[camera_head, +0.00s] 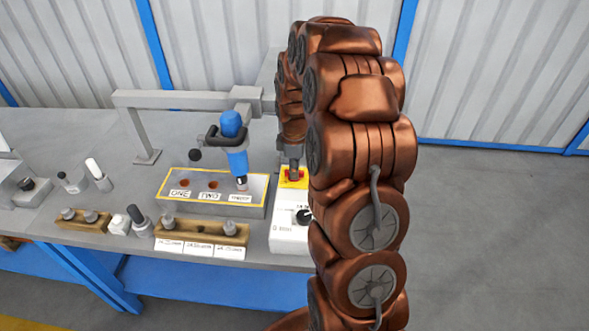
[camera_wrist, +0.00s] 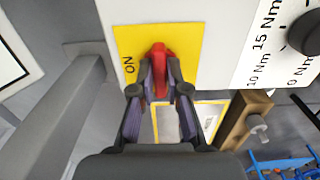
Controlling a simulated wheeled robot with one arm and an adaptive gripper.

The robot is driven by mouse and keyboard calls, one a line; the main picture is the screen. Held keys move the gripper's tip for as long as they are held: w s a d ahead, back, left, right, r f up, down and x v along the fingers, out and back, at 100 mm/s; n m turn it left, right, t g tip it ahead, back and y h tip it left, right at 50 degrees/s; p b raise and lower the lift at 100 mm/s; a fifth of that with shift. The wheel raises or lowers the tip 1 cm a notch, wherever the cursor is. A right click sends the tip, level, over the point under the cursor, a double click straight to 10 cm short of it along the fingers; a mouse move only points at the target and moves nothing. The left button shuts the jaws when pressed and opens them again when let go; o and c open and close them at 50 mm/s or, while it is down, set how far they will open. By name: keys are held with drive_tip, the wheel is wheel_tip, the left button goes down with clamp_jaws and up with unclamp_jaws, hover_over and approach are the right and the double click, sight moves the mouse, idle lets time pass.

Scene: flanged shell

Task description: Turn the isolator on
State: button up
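The isolator has a red handle (camera_wrist: 158,56) on a yellow plate (camera_wrist: 190,42), with the word ON printed at the plate's left in the wrist view. My gripper (camera_wrist: 160,72) has its two fingers on either side of the red handle and appears shut on it, with red showing between the fingertips. In the head view the yellow plate (camera_head: 285,183) is on top of a white box (camera_head: 289,238) at the bench's right end. My arm hides part of this box, and my gripper (camera_head: 293,169) is just above the plate.
A blue tool (camera_head: 235,145) stands by a grey tray (camera_head: 215,208) with yellow edging and labels ONE and TWO. A grey beam (camera_head: 185,99) stands behind. A black knob (camera_head: 304,216) is on the box. Wooden blocks (camera_head: 200,232) line the bench front. Floor at right is clear.

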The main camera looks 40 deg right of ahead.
clamp_jaws()
drive_tip(key=shift+f+m+b, duration=0.1)
drive_tip(key=shift+m+b, duration=0.2)
drive_tip(key=shift+b, duration=0.2)
drive_tip(key=shift+f+m+b, duration=0.15)
drive_tip(key=shift+m+b, duration=0.85)
drive_tip(key=m+b, duration=0.4)
drive_tip(key=m, duration=0.2)
drive_tip(key=m+b, duration=0.2)
drive_tip(key=m, duration=0.4)
drive_tip(key=m+b, duration=0.1)
drive_tip(key=m, duration=0.2)
drive_tip(key=shift+r, duration=0.25)
drive_tip(key=shift+m, duration=0.3)
drive_tip(key=o, duration=0.6)
unclamp_jaws()
drive_tip(key=shift+c, duration=0.2)
